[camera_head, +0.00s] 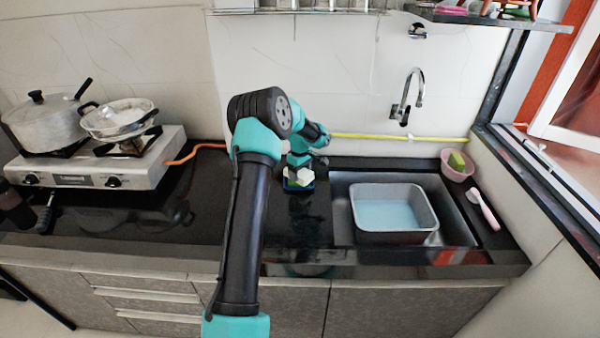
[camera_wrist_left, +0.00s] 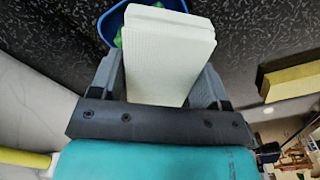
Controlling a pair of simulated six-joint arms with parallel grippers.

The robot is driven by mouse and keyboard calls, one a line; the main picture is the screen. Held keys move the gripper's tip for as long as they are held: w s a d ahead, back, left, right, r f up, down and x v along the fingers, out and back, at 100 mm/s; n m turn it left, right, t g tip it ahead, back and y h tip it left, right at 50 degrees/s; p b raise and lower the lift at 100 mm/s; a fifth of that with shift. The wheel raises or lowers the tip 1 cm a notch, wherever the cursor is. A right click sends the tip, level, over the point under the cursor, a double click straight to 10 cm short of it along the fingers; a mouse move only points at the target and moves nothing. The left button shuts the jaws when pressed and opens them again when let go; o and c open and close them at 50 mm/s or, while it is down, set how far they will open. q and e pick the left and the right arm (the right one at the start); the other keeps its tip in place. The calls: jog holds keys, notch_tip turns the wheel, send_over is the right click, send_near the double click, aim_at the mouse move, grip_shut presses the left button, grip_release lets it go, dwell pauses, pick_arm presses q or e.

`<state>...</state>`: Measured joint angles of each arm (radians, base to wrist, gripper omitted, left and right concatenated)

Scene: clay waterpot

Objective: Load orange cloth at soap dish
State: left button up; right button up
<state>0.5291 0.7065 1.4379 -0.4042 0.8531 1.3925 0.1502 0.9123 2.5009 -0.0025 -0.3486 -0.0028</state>
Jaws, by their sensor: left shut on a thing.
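My left gripper (camera_wrist_left: 166,92) is shut on a pale cream, ribbed block (camera_wrist_left: 166,50), folded-cloth or sponge-like in shape. No orange cloth can be made out. The block overlaps a small blue dish (camera_wrist_left: 108,24) with something green in it (camera_wrist_left: 118,40); whether it touches the dish is unclear. In the head view the blue dish (camera_head: 299,187) sits on the black counter left of the sink, with the pale block (camera_head: 304,174) at it. My left gripper there (camera_head: 299,166) is small and partly hidden by its own arm. My right gripper is not in view.
A sink holds a grey basin (camera_head: 393,235). A pink bowl (camera_head: 451,173) with a yellow-green sponge (camera_head: 457,160) and a pink-white brush (camera_head: 484,209) lie right of it. A yellow-cream block (camera_wrist_left: 290,80) lies beside the gripper. A stove (camera_head: 92,180) with pots stands left.

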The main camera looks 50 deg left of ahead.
aim_at(300, 171)
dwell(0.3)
pick_arm(q)
jog(key=shift+r, duration=3.45)
